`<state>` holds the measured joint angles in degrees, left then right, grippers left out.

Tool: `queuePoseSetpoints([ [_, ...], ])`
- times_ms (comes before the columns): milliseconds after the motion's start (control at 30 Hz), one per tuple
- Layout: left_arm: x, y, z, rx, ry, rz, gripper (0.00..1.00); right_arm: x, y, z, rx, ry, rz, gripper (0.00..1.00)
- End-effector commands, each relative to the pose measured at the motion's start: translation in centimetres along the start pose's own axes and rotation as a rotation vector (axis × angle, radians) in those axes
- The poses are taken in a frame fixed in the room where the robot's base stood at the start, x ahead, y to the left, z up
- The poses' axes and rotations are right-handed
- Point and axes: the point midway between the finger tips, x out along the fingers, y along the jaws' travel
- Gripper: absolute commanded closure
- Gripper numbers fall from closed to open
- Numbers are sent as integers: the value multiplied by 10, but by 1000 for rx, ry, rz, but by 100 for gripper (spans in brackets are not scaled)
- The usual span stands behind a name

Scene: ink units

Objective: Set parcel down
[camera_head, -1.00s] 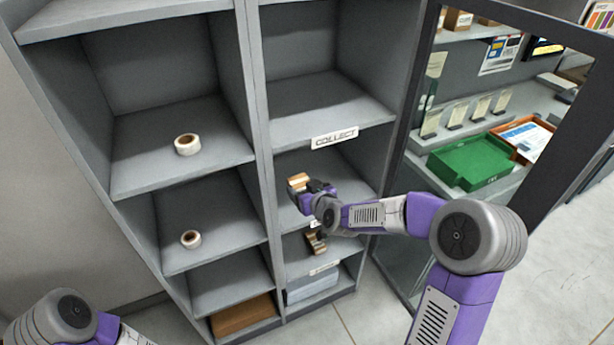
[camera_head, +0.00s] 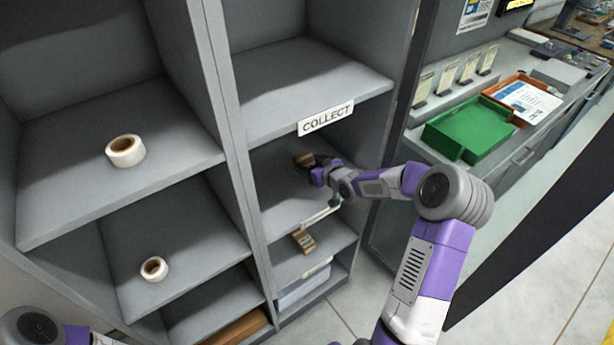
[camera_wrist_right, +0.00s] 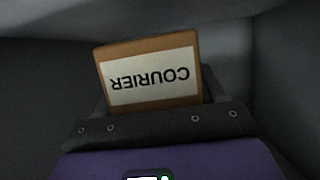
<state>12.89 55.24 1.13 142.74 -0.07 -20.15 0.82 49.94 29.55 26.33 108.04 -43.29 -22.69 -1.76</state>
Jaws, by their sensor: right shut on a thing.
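My right gripper (camera_head: 318,172) reaches into the shelf compartment (camera_head: 280,205) just below the COLLECT label. It is shut on a small brown parcel (camera_head: 303,159). In the right wrist view the parcel (camera_wrist_right: 150,72) shows a white COURIER label, upside down, between the dark fingers (camera_wrist_right: 155,122). I cannot tell whether the parcel touches the shelf board. My left gripper is out of view; only part of my left arm shows at the lower left.
Another brown parcel (camera_head: 304,240) lies one compartment lower. Tape rolls sit in the left column, one higher (camera_head: 125,150) and one lower (camera_head: 154,268). The COLLECT label (camera_head: 326,119) is on the shelf edge above my gripper. A green tray (camera_head: 468,130) stands at the right.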

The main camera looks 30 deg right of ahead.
Motion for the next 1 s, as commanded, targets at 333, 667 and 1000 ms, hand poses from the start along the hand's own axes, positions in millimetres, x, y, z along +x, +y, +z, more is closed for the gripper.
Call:
queuePoseSetpoints([
  [333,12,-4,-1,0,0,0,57,15,-1,36,1,2,-1,70],
  [667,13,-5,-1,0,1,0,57,16,0,38,-2,4,1,70],
  [1000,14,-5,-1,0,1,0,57,17,0,40,-1,1,1,7],
])
